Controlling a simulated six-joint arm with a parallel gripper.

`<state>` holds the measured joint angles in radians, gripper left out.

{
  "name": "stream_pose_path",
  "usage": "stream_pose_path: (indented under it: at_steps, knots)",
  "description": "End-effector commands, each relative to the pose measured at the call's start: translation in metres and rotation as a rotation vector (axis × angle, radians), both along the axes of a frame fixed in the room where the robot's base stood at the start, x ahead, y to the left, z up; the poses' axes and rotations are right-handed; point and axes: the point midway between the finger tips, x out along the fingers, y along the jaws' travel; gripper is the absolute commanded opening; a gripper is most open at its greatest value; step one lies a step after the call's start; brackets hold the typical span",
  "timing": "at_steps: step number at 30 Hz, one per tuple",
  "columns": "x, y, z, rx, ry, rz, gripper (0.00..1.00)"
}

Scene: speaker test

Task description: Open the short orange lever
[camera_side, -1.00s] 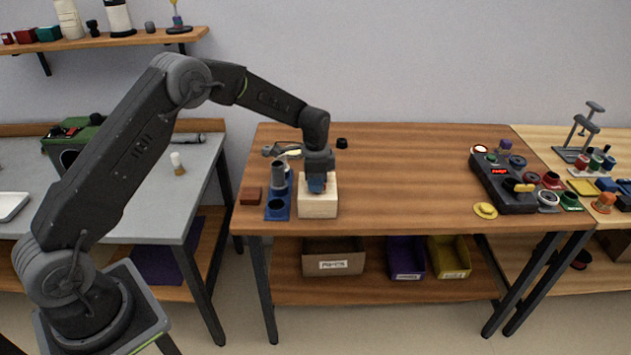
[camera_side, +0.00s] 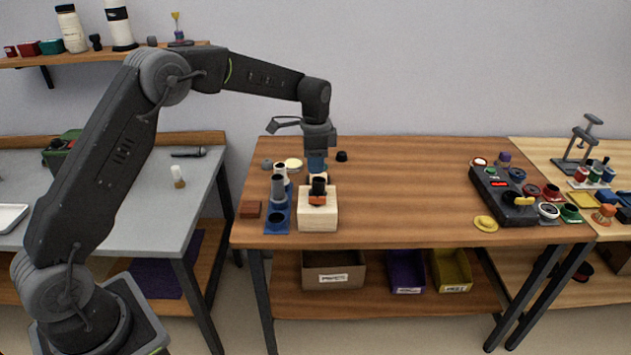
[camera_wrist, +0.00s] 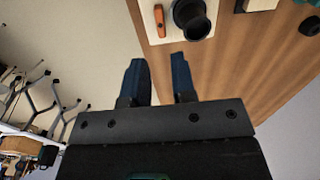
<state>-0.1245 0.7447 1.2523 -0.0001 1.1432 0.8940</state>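The short orange lever (camera_side: 317,201) sits on the front of a black round fitting (camera_side: 319,186) on a pale wooden block (camera_side: 317,218). In the wrist view the lever (camera_wrist: 160,20) lies on the pale block beside the black open-mouthed fitting (camera_wrist: 194,20), near the top edge. My gripper (camera_side: 317,168) points down above the block, apart from the lever and fitting. In the wrist view its two blue fingers (camera_wrist: 159,68) are spread with nothing between them.
A blue rack (camera_side: 277,225) with grey cylinders stands just left of the block, with a brown-red block (camera_side: 250,209) further left. A black control box (camera_side: 503,195) is at the right. The table's middle is clear.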

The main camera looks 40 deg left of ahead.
Motion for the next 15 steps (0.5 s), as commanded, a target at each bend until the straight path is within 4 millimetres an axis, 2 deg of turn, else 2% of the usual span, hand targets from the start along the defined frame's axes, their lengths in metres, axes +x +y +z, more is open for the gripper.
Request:
stream_pose_path:
  at_steps: [1,6,15]
  knots:
    - [0.000,0.000,0.010,0.001,-0.004,0.000,0.24]
    - [0.000,0.000,0.031,0.001,-0.001,0.000,0.24]
    - [0.000,0.000,0.038,-0.001,0.001,0.000,0.24]
